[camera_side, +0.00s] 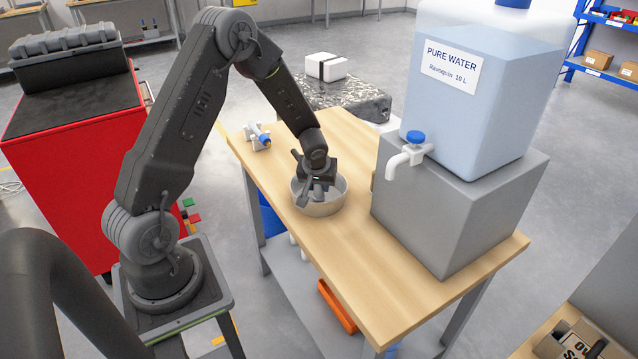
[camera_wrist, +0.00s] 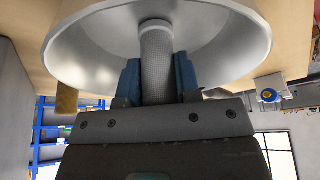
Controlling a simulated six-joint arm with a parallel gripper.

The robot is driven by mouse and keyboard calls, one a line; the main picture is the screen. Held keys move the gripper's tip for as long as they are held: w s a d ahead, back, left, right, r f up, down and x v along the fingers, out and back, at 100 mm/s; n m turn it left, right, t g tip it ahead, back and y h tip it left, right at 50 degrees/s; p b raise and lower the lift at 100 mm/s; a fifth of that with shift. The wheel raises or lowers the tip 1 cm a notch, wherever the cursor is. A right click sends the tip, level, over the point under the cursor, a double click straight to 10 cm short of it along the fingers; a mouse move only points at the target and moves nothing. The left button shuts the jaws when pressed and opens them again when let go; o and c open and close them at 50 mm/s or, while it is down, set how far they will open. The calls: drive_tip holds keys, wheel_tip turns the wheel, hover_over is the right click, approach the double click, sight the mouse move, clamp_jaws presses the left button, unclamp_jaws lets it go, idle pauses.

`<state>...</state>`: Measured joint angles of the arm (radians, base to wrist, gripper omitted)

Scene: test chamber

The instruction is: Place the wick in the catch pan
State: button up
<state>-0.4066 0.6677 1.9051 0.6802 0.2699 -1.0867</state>
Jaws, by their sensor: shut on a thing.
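The catch pan (camera_side: 322,208) is a round metal bowl on the wooden table, left of the grey box. My gripper (camera_side: 317,183) points down into its opening in the side view. In the wrist view my gripper (camera_wrist: 158,80) has its two blue fingers shut on the wick (camera_wrist: 158,50), a pale grey, mesh-textured cylinder with a lighter band at its far end. That end shows against the inside of the pan (camera_wrist: 95,55). I cannot tell whether it touches the pan's bottom. In the side view the wick is mostly hidden by my gripper and the pan rim.
A grey box (camera_side: 455,205) bears the water tank (camera_side: 480,100) with a blue-topped tap (camera_side: 414,140) on the right. A small white fitting (camera_side: 257,138) lies at the table's back left. The table's front part (camera_side: 370,285) is clear.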

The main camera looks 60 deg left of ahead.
drive_tip(key=o, duration=0.4)
drive_tip(key=shift+f, duration=0.15)
drive_tip(key=o, duration=0.5)
drive_tip(key=s+d+r+m, duration=0.1)
drive_tip(key=s+d+r, duration=0.25)
drive_tip(key=r, duration=0.35)
drive_tip(key=s+d+r+m+t, duration=0.1)
drive_tip(key=s+d+r, duration=0.1)
drive_tip(key=d+r, duration=0.4)
drive_tip(key=s+d+r+m, duration=0.2)
drive_tip(key=s+d+r, duration=0.1)
drive_tip(key=r, duration=0.5)
drive_tip(key=s+d+r+m+h, duration=0.1)
drive_tip(key=s+d+r+m, duration=0.2)
drive_tip(key=s, duration=0.3)
drive_tip(key=s+d+r+m+t+h, duration=0.1)
drive_tip(key=s+d+r+m+h, duration=0.1)
drive_tip(key=s+d, duration=0.4)
drive_tip(key=shift+s+d+r+m+t, duration=0.2)
drive_tip(key=shift+s+r+m+t, duration=0.1)
drive_tip(key=shift+s+r+m, duration=0.2)
